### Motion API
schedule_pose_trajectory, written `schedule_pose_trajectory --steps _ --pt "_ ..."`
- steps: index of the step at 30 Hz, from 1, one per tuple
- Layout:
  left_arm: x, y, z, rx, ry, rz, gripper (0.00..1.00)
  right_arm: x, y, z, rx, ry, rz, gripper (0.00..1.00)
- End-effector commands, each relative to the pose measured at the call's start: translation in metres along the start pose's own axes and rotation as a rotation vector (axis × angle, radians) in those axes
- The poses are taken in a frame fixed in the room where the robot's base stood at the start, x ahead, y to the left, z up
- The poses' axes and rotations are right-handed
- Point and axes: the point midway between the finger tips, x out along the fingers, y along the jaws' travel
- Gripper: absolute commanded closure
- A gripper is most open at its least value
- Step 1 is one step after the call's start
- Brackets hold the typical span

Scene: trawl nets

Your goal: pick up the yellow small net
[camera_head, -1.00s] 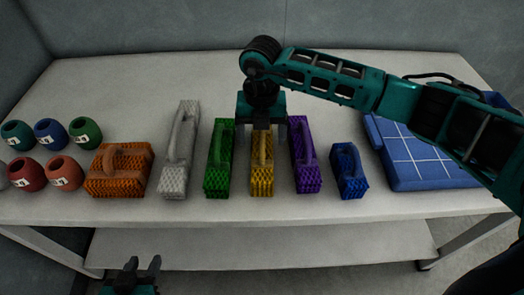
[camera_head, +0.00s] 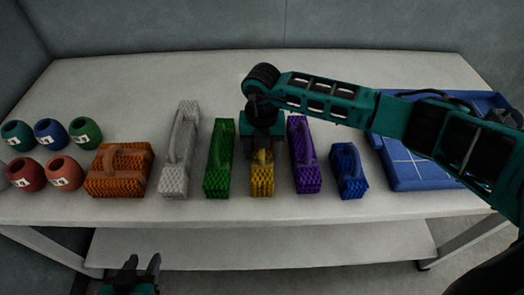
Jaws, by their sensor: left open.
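The yellow small net (camera_head: 262,183) is a narrow, textured block on the table, between a green net and a purple net. Its front end shows; its handle and back part are hidden under my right gripper (camera_head: 262,152). That gripper points down over the yellow net, coming in on my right arm from the right. Its fingertips are low by the handle, and I cannot tell whether they are shut on it. My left gripper (camera_head: 143,266) is at the bottom left, below the table's front edge, open and empty, far from the yellow net.
The green net (camera_head: 219,175) and purple net (camera_head: 307,177) stand close on either side. Grey (camera_head: 176,175), orange (camera_head: 117,185) and blue (camera_head: 350,184) nets share the row. Several numbered pots stand at the left. A blue tray (camera_head: 400,178) is at the right. The table's back is clear.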

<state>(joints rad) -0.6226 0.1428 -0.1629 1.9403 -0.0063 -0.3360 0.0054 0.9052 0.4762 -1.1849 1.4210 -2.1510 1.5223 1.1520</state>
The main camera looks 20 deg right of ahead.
Motion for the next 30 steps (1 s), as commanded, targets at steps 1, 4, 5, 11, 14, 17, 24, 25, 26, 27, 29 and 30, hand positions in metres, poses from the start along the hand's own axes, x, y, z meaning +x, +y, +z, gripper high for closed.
schedule_pose_trajectory --steps 1,4,5,11,14,17,24,25,26,27,29,30 --pt "0.000 0.000 -0.001 0.000 0.001 0.000 0.57 0.000 0.000 0.000 0.000 0.000 0.000 0.53" --pt "0.000 0.000 -0.001 0.000 0.002 0.000 0.57 0.000 0.000 0.000 0.000 -0.001 0.000 0.63" --pt "0.000 0.000 -0.001 0.000 0.002 0.000 0.57 0.000 0.000 0.000 0.000 -0.001 0.000 0.65" --pt "0.000 0.000 -0.001 0.000 0.002 0.000 0.57 -0.001 0.000 0.001 0.000 -0.001 0.001 0.80" --pt "0.000 0.000 -0.001 0.000 0.002 0.000 0.57 -0.001 0.000 0.001 0.000 -0.001 0.001 0.80" --pt "0.000 0.000 -0.001 0.000 0.001 0.000 0.57 -0.002 0.000 0.001 0.000 -0.002 0.001 0.80" --pt "-0.001 0.000 -0.001 0.000 -0.001 0.000 0.57 -0.020 0.001 0.002 0.001 -0.004 0.003 0.80" --pt "-0.002 0.000 -0.001 0.000 -0.001 0.000 0.57 -0.025 0.001 0.001 0.001 -0.004 0.003 0.80" --pt "-0.002 0.000 -0.001 0.000 -0.002 0.000 0.57 -0.030 0.001 0.001 0.000 -0.005 0.004 0.80" --pt "-0.002 0.000 -0.001 0.000 -0.003 0.000 0.57 -0.038 0.000 0.002 0.000 -0.005 0.003 0.80" --pt "-0.003 0.000 -0.001 -0.001 -0.003 0.000 0.57 -0.052 0.000 0.002 -0.001 -0.006 0.003 0.80" --pt "-0.003 0.000 -0.002 -0.001 -0.004 0.001 0.57 -0.063 0.001 0.002 -0.001 -0.007 0.004 0.80"
